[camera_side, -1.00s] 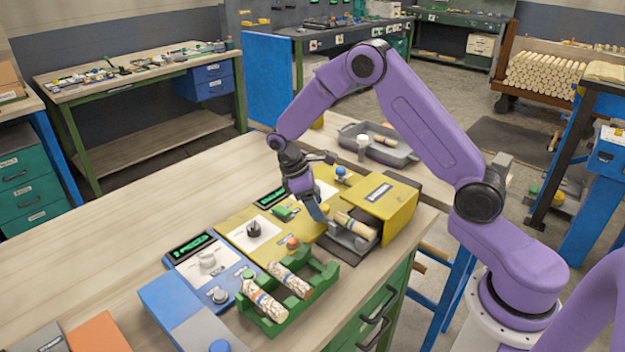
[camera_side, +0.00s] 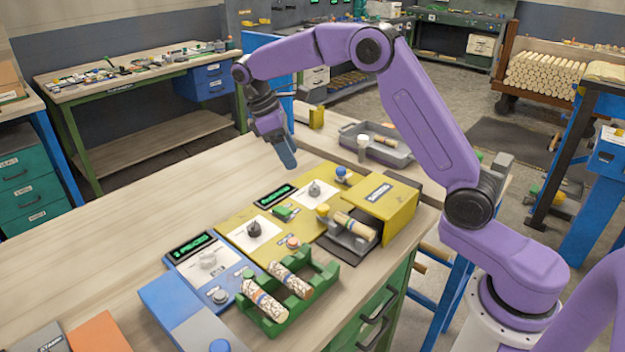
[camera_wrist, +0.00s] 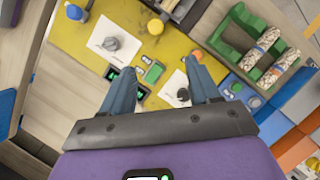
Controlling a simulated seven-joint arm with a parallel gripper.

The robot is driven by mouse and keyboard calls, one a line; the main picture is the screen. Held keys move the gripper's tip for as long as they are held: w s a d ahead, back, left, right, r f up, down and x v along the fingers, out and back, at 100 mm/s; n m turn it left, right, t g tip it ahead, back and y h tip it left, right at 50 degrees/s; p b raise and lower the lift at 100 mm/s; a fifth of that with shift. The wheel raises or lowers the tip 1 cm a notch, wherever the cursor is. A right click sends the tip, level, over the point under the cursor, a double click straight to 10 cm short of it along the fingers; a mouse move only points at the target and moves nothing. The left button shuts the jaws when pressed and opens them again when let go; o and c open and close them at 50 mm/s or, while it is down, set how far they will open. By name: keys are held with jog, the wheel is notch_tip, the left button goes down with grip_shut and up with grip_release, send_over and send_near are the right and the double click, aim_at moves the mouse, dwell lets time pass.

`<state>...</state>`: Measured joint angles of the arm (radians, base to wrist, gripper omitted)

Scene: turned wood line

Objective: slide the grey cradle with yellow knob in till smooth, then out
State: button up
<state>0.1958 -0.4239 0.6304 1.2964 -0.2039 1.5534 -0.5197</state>
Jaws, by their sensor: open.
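The grey cradle (camera_side: 347,245) sticks out of the front of the yellow box (camera_side: 388,205) in the side view. A pale turned wood piece (camera_side: 355,225) lies in it, and the yellow knob (camera_side: 323,211) stands at its outer end. In the wrist view the yellow knob (camera_wrist: 155,27) shows at the top edge. My gripper (camera_side: 288,160) is raised above the table, behind and left of the yellow panel, apart from the cradle. In the wrist view its two blue fingers (camera_wrist: 162,90) are spread with nothing between them.
A green rack (camera_side: 290,295) holds two speckled turned pieces at the front. The yellow panel (camera_side: 235,237) carries dials, buttons and green displays. A blue panel (camera_side: 200,270) stands to its left. A grey tray (camera_side: 385,152) is behind.

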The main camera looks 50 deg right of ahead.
jog(key=s+a+r+n+t, duration=0.1)
jog(key=s+a, duration=0.3)
jog(key=s, duration=0.3)
jog(key=s+a+r+t+y, duration=0.1)
jog(key=s+a, duration=0.2)
jog(key=s, duration=0.4)
jog(key=shift+s+a+n, duration=0.2)
jog(key=shift+a+n, duration=0.15)
jog(key=shift+n, duration=0.05)
jog(key=m+t+y, duration=0.1)
jog(key=m+y, duration=0.1)
jog(key=m, duration=0.3)
send_over(322, 206)
notch_tip(322, 206, down, 18)
jog(key=shift+r, duration=0.15)
